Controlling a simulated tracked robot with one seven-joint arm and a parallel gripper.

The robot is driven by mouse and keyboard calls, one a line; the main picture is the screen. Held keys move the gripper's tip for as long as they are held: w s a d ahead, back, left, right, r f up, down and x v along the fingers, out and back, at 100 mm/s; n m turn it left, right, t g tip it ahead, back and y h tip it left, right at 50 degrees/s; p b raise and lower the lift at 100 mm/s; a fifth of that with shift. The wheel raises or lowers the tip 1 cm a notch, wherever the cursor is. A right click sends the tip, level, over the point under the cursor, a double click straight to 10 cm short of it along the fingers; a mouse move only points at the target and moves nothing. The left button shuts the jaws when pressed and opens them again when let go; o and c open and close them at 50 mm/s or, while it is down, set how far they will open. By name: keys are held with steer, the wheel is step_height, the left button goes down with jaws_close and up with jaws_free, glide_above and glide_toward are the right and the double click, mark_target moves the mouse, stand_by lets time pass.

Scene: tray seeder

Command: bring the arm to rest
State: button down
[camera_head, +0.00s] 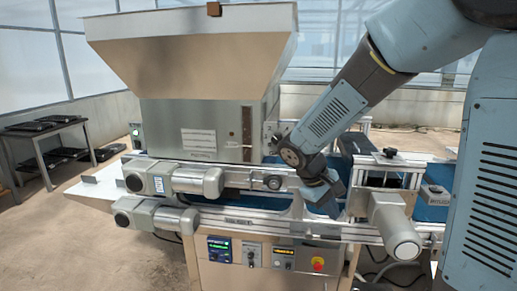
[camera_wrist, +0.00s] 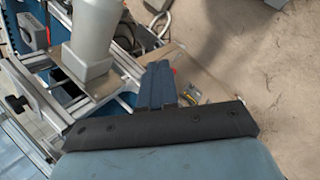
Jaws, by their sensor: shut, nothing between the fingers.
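My arm reaches down from the upper right in the head view, in front of the tray seeder (camera_head: 205,125). My gripper (camera_head: 328,206) is low at the seeder's front rail, over or beside the blue conveyor belt (camera_head: 432,212); I cannot tell whether it touches the rail. In the wrist view my gripper (camera_wrist: 158,70) shows its dark fingers shut together with nothing between them. The control panel (camera_head: 262,255) is below it in the head view.
Grey cylindrical motors (camera_head: 395,228) stick out from the seeder's front, one close to the right of my gripper. The large hopper (camera_head: 195,50) rises at left. A dark table with trays (camera_head: 35,127) stands far left. Open concrete floor (camera_head: 75,225) lies at left.

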steer(key=s+d+r+m+t+y, duration=0.2)
steer(key=s+r+m, duration=0.1)
steer(key=s+r, duration=0.3)
steer(key=s+d+r+m+t+y, duration=0.2)
steer(key=s+r+m+t+y, duration=0.1)
steer(key=s+r, duration=0.4)
steer(key=s, duration=0.2)
steer(key=shift+s+d+m+y, duration=0.15)
steer(key=shift+s+m+y, duration=0.15)
steer(key=shift+s, duration=0.1)
